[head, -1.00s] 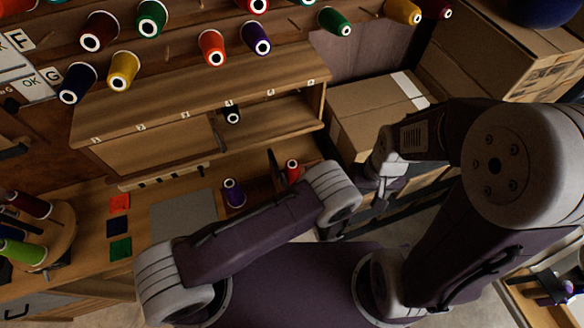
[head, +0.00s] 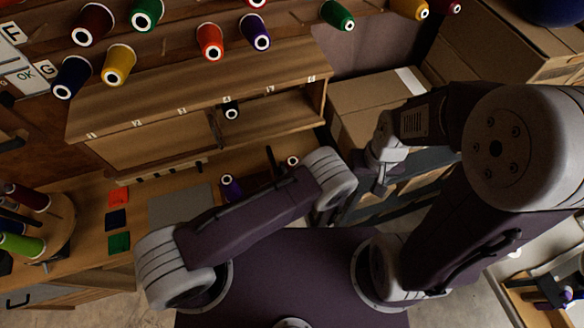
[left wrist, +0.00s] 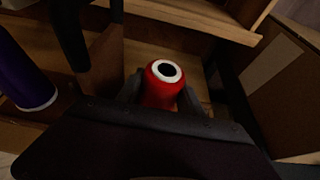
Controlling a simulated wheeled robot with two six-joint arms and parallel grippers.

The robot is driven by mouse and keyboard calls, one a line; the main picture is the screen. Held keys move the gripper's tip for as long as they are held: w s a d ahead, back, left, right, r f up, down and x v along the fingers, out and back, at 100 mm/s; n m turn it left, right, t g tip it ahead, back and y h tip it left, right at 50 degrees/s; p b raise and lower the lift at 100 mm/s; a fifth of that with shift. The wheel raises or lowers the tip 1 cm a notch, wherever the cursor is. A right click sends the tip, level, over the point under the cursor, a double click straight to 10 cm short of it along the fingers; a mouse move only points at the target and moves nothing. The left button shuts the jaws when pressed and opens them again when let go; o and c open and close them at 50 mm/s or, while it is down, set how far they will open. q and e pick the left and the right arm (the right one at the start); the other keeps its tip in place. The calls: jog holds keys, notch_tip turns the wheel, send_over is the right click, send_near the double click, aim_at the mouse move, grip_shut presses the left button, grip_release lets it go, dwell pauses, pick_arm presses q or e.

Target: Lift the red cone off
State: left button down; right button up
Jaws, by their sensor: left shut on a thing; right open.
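The red cone (left wrist: 157,92) stands between the fingers of my left gripper (left wrist: 160,99) in the left wrist view, with its white-rimmed top facing the camera. The gripper is shut on it, a finger at each side. In the head view only the pale top of the cone (head: 292,161) shows behind my left forearm. The left fingers are hidden there. I cannot tell whether the cone's base touches the surface below. My right gripper (head: 380,187) is open and empty, in front of the cardboard boxes.
A purple cone (head: 230,187) stands left of the red one and shows large in the left wrist view (left wrist: 22,75). A dark post (left wrist: 70,35) rises close by. A numbered wooden shelf (head: 200,100) is behind. Cardboard boxes (head: 375,95) fill the right side.

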pick_arm(q)
notch_tip(320, 180, up, 18)
jog(key=b, duration=0.1)
jog(key=shift+s, duration=0.2)
jog(key=shift+r, duration=0.1)
notch_tip(320, 180, up, 4)
jog(key=p, duration=0.3)
jog(key=shift+a, duration=0.1)
